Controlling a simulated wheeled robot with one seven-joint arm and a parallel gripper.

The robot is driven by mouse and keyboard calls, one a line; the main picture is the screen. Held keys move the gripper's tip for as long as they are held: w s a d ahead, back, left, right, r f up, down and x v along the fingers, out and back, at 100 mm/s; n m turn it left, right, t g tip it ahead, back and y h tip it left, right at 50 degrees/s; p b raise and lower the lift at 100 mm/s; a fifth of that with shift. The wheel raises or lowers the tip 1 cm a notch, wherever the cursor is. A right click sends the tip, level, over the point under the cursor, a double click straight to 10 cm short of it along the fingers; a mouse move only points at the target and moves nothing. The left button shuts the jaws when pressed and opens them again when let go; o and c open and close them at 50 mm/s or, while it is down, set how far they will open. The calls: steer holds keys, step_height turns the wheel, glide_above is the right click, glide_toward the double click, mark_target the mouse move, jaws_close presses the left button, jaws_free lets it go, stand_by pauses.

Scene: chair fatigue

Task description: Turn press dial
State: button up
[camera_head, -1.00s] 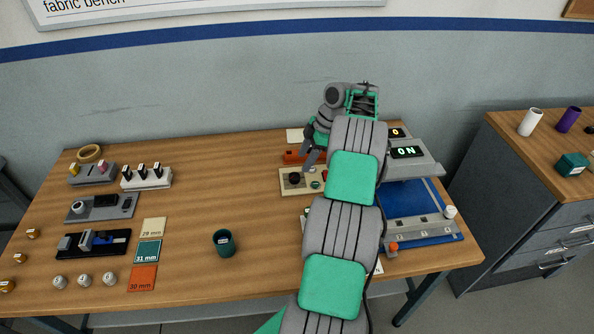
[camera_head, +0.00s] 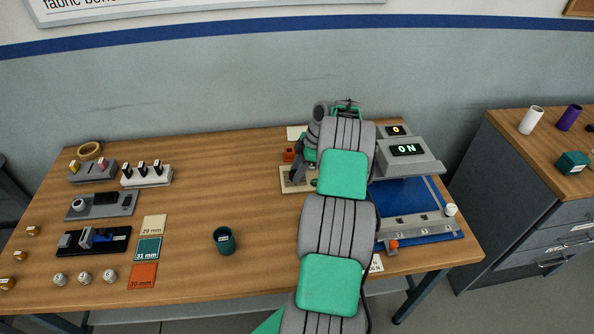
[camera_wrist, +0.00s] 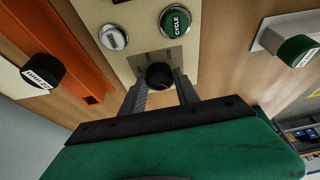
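The press dial (camera_wrist: 158,75) is a black round knob on a cream control panel (camera_wrist: 125,70). It shows in the wrist view, with a small red mark on it. My gripper (camera_wrist: 161,84) has its two fingers apart, one on each side of the dial. Small gaps seem to show between fingers and knob; contact is not clear. On the same panel are a green CYCLE button (camera_wrist: 175,21) and a silver knob (camera_wrist: 113,37). In the head view the panel (camera_head: 287,184) is mostly hidden by my arm, and the dial and fingertips are hard to make out.
The press (camera_head: 410,165) stands right of the panel, its display (camera_head: 407,150) reading ON, above a blue base (camera_head: 405,195). An orange block (camera_wrist: 70,50) lies beside the panel. A green cup (camera_head: 224,241) stands at the front middle. The table between is clear.

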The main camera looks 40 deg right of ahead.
jaws_close()
steer(key=shift+f+m+b, duration=0.1)
steer(key=shift+m+b, duration=0.2)
steer(key=shift+b, duration=0.1)
